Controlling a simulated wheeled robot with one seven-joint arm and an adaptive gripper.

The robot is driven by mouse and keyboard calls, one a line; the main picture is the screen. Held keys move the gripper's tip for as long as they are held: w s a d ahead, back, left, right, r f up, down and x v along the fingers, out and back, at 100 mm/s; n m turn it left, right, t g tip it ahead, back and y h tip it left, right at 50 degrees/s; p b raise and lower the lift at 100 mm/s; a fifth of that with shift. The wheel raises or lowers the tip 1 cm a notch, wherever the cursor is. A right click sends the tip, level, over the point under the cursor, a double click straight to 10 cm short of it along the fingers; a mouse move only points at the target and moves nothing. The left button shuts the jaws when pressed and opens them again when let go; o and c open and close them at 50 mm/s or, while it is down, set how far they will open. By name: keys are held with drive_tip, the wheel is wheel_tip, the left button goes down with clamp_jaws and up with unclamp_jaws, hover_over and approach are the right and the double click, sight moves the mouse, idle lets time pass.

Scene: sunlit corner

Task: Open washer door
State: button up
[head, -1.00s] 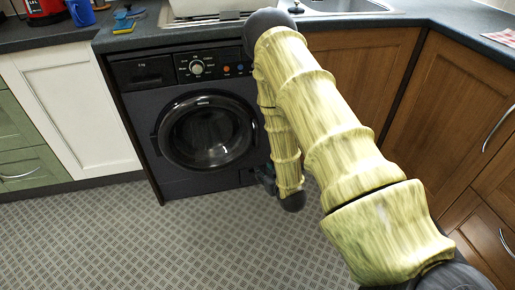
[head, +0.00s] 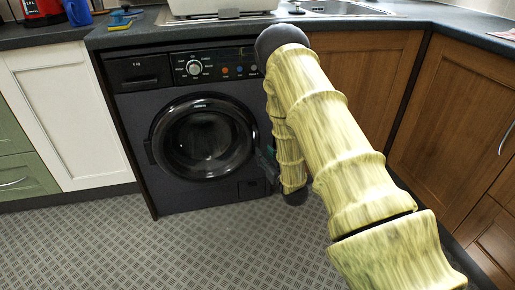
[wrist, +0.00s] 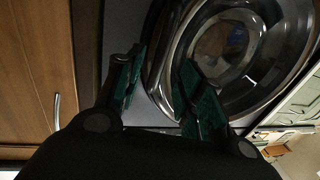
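The black washer (head: 120,103) stands under the counter in the head view. Its round door (head: 203,137), dark glass in a black ring, looks shut. In the wrist view the door (wrist: 235,50) fills the upper right, with its rim passing close to the fingers. My gripper (head: 268,163) is at the lower right edge of the door, mostly hidden behind my arm.
A white cabinet (head: 65,110) stands left of the washer, and brown wooden cabinets (head: 455,125) stand to the right. The counter (head: 140,35) runs above, with a sink (head: 335,7). The patterned floor (head: 110,245) in front is clear.

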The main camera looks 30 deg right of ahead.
sight(259, 146)
drive_tip(key=shift+w+d+b, duration=0.15)
drive_tip(key=shift+w+b, duration=0.35)
drive_tip(key=shift+w, duration=1.25)
drive_tip(key=shift+w+d+b, duration=0.15)
drive_tip(key=shift+w+b, duration=0.3)
drive_tip(key=shift+w, duration=1.3)
clamp_jaws()
